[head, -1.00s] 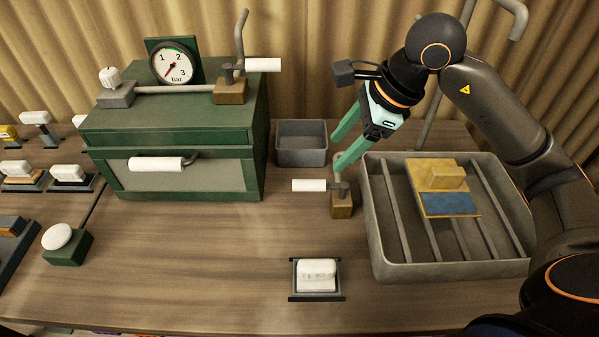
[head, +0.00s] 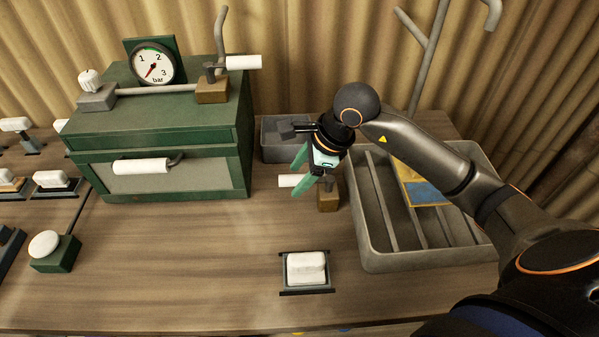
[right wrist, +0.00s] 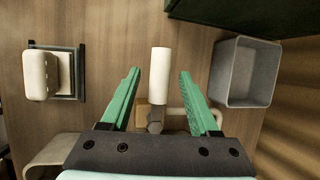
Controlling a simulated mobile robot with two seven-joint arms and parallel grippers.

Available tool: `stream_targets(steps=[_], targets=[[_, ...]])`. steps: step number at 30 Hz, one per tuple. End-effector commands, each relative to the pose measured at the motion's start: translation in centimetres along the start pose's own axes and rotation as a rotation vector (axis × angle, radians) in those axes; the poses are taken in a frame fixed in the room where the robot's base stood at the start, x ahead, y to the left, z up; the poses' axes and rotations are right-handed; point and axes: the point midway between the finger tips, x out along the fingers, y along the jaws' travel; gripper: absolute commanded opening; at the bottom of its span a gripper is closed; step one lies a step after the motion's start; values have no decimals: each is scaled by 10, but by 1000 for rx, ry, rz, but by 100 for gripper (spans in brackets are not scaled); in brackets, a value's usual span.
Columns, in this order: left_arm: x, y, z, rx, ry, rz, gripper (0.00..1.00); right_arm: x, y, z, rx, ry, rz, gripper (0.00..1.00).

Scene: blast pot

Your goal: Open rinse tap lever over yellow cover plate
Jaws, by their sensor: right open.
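The rinse tap has a brass-coloured block (head: 328,196) and a white lever handle (head: 288,180) pointing left, beside the grey rinse tray (head: 372,262). My right gripper (head: 298,177) is open over the tap, its green fingers partly covering the lever. In the right wrist view the white handle (right wrist: 159,72) lies between the two spread fingers (right wrist: 159,76), with a gap on each side. The yellow cover plate (head: 411,172), with a blue area (head: 428,193), lies in the tray, partly hidden by my right arm. My left gripper is out of view.
A small grey bin (head: 275,142) stands behind the tap; it also shows in the right wrist view (right wrist: 245,75). A green cabinet (head: 165,120) with a gauge (head: 152,65) stands left. A white block on a holder (head: 306,268) sits in front. Bare wood lies between.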

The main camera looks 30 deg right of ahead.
Motion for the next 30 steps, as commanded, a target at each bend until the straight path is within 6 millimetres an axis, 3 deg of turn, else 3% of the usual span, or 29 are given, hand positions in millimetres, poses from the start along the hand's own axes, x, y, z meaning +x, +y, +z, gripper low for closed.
stream_targets(steps=[5,22,30], targets=[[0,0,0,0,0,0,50,0,0,0,0,0,0,62],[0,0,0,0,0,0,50,0,0,0,0,0,0,0],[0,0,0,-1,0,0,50,-1,0,0,0,0,-1,0]])
